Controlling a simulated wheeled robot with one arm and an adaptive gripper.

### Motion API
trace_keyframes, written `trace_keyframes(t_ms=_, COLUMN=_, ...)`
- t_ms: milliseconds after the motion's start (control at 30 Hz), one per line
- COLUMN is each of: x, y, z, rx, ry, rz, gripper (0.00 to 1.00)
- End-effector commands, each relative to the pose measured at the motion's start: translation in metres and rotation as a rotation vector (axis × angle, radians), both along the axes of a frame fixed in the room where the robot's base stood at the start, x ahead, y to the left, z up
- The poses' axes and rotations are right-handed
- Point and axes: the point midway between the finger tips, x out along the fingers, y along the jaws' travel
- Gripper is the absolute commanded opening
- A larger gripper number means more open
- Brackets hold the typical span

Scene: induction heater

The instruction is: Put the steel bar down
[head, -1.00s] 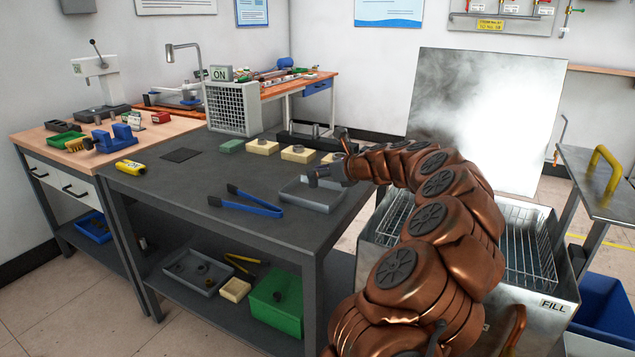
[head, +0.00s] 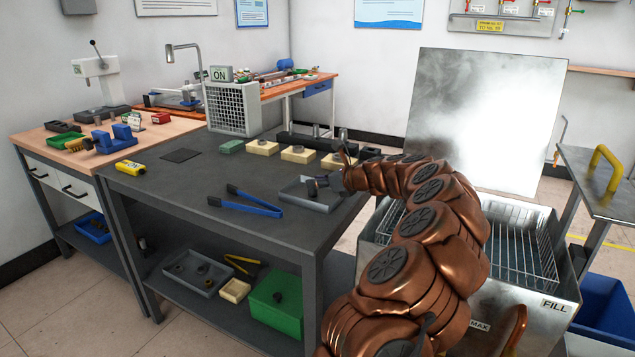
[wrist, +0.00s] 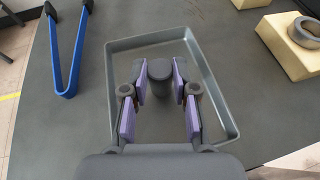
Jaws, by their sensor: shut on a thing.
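My gripper (wrist: 160,88) is shut on the steel bar (wrist: 160,72), a short dark grey cylinder seen end-on between the purple finger pads in the wrist view. The grey tray (wrist: 112,62) lies around and below the bar, on the dark bench. In the head view my gripper (head: 325,184) is low over the tray (head: 306,203), and the bar is hard to tell from the fingers. Whether the bar touches the tray floor is not clear.
Blue-handled tongs (head: 252,205) lie left of the tray. Several cream blocks, one (head: 298,154) among them, stand in a row behind it. A vented box (head: 233,110) stands at the back. A wire-basket tank (head: 520,300) is at the right.

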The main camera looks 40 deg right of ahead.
Motion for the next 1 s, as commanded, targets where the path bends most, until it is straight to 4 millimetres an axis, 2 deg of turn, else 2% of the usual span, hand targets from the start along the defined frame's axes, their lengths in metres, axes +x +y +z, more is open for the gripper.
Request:
trace_keyframes(t_ms=33, x=0.000, y=0.000, z=-0.001, rx=0.001, ry=0.000, rz=0.001, gripper=0.00)
trace_keyframes(t_ms=67, x=0.000, y=0.000, z=-0.001, rx=0.001, ry=0.000, rz=0.000, gripper=0.30)
trace_keyframes(t_ms=300, x=0.000, y=0.000, z=-0.001, rx=0.000, ry=0.000, rz=0.000, gripper=0.53)
trace_keyframes(t_ms=667, x=0.000, y=0.000, z=0.002, rx=-0.002, ry=0.000, rz=0.001, gripper=0.53)
trace_keyframes(t_ms=833, x=-0.018, y=-0.002, z=0.009, rx=0.000, ry=0.000, rz=-0.001, gripper=0.53)
trace_keyframes(t_ms=1000, x=-0.045, y=-0.004, z=0.023, rx=-0.002, ry=-0.002, rz=-0.002, gripper=0.53)
